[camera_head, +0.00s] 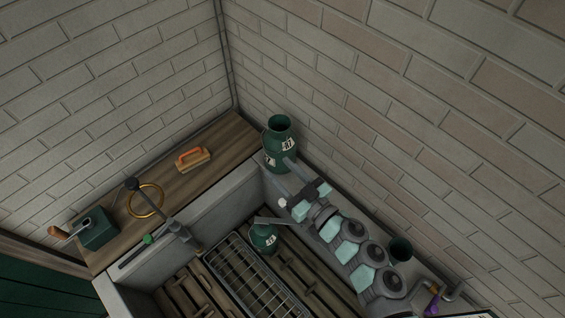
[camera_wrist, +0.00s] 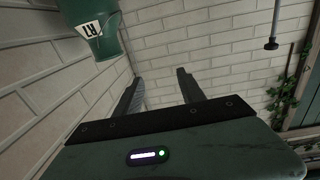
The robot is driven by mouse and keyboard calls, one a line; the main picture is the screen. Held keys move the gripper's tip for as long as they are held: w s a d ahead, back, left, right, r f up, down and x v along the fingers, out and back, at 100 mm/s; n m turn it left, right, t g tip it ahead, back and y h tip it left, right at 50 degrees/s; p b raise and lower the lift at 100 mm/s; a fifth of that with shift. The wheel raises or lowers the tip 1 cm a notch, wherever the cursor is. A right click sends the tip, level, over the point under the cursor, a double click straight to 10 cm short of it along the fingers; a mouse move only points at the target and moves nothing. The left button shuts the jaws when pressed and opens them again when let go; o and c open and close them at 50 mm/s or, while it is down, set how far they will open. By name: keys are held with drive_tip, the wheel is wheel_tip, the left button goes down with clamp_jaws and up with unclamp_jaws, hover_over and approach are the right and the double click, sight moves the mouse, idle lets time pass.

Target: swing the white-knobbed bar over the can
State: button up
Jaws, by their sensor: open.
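A small white knob (camera_head: 283,202) shows in the head view, just left of my wrist. A larger green can (camera_head: 279,138) with white labels stands upright at the shelf corner and also shows at the wrist view's upper left (camera_wrist: 88,28). My gripper (camera_head: 279,170) is open and empty. Its fingers point toward the larger can's lower part; in the wrist view (camera_wrist: 157,76) that can is outside the jaws, left of them.
A wooden ledge holds an orange-handled wooden block (camera_head: 193,159), a brass ring (camera_head: 146,201) and a green cranked box (camera_head: 97,229). A wire rack (camera_head: 245,275) lies in the trough. Brick walls close the corner.

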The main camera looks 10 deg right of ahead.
drive_tip(key=shift+r, duration=0.6)
